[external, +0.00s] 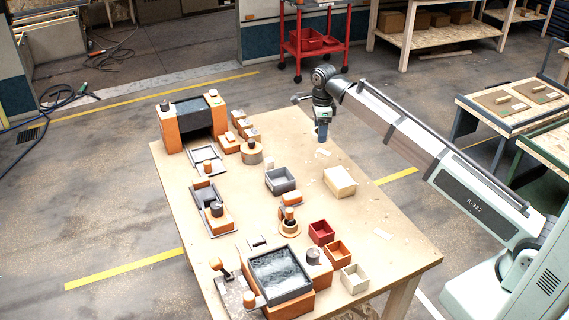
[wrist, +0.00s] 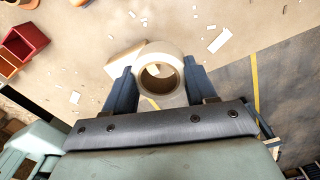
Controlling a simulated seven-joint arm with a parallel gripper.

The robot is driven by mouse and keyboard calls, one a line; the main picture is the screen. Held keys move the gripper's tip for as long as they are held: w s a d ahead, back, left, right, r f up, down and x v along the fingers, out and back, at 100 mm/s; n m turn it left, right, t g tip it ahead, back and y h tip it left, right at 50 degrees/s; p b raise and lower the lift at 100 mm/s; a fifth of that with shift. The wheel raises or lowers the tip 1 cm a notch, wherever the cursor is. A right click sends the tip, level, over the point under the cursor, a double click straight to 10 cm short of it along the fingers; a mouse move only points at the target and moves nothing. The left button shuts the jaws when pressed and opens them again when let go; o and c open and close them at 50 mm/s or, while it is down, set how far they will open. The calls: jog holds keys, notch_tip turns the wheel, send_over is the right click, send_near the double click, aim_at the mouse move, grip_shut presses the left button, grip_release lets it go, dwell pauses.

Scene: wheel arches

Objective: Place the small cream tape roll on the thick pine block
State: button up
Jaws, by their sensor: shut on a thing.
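My gripper (wrist: 158,88) is shut on the small cream tape roll (wrist: 160,52), which sits between the two dark fingers with its open hole facing the wrist camera. In the external view my gripper (external: 322,136) hangs over the far right part of the table, up and left of the thick pine block in the picture. The roll cannot be made out there. The thick pine block (external: 340,181) lies flat on the table, its top bare. In the wrist view part of the block (wrist: 120,63) shows behind and left of the roll, partly hidden by it.
The wooden table (external: 390,245) is clear around the block except for small white scraps. A grey tray (external: 281,181) stands left of the block. Red (external: 321,233), orange (external: 338,252) and white (external: 355,278) boxes stand nearer the front. Orange parts and a black-and-orange arch (external: 193,117) fill the left side.

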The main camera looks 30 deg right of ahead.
jog(key=m, duration=0.1)
send_over(340, 177)
jog(key=f, duration=0.1)
jog(key=shift+w+d+f+m+g, duration=0.1)
jog(key=shift+w+f+m+g, duration=0.1)
jog(key=shift+m+g, duration=0.3)
jog(key=shift+f, duration=4.85)
jog(key=o, duration=1.1)
jog(key=shift+f, duration=0.1)
jog(key=r, duration=1.2)
jog(key=shift+w+d+r, duration=0.1)
jog(key=shift+w+d, duration=0.15)
jog(key=shift+w, duration=0.15)
